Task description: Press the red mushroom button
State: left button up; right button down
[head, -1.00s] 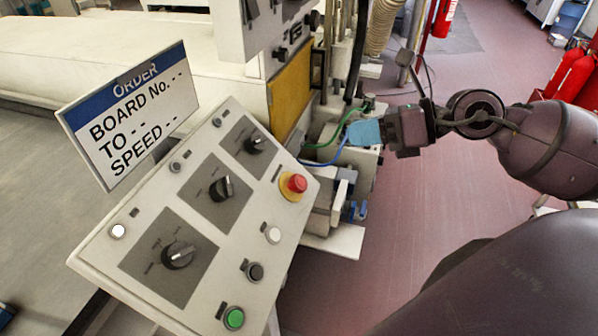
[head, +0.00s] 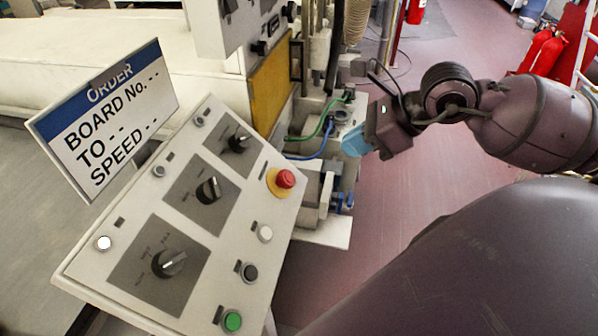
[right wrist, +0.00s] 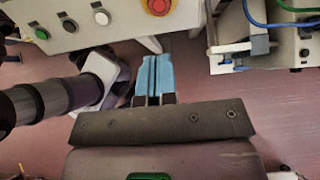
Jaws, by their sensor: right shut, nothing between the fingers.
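The red mushroom button (head: 285,179) sits on a yellow base at the right edge of the sloped control panel (head: 225,250). It also shows at the top of the right wrist view (right wrist: 159,6). My right gripper (head: 354,142) has blue fingers and is to the right of the button and apart from it. In the right wrist view its fingers (right wrist: 154,78) are together and empty, pointing toward the panel edge below the button. My left gripper is not in view.
The panel also carries a green button (head: 232,321), a white button (head: 265,233), a black button (head: 249,272) and several rotary knobs. An order sign (head: 105,115) stands behind it. Blue and green cables (head: 318,150) and machine parts lie beside my right gripper. Red cylinders (head: 543,55) stand at the far right.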

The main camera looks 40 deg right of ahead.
aim_at(291, 179)
jog(key=b+x, duration=0.1)
jog(key=x, duration=1.2)
jog(key=shift+w+a+f, duration=0.2)
jog(key=shift+w+f, duration=0.05)
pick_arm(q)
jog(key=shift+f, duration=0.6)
pick_arm(e)
jog(key=shift+f, duration=0.1)
